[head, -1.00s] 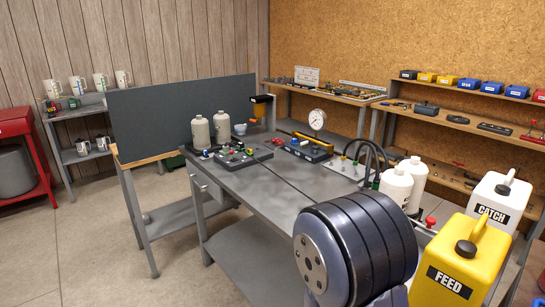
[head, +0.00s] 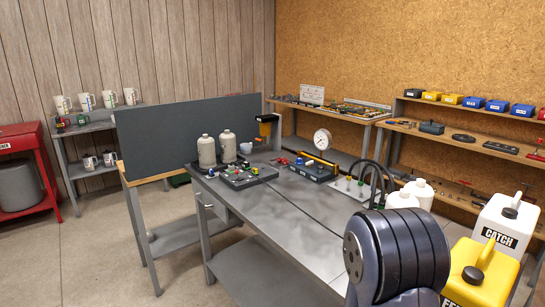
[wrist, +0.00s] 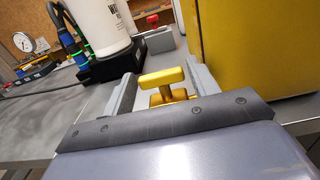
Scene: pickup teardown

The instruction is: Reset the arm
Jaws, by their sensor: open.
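My gripper (wrist: 160,92) shows in the wrist view with its two grey fingers spread apart. A yellow T-shaped handle (wrist: 161,77) stands in the gap between the fingers. I see a gap on each side of it, and its lower part is hidden behind the gripper body. In the head view only a thick dark rounded link of my arm shows, at the lower right over the workbench (head: 275,220). The gripper itself is not visible there.
The yellow FEED jug (head: 482,275) and white CATCH jug (head: 505,225) stand at the right. The wrist view shows a white bottle (wrist: 98,22) close to the left finger. A gauge (head: 322,139) and two grey bottles (head: 206,151) stand farther back. The bench's middle is mostly clear.

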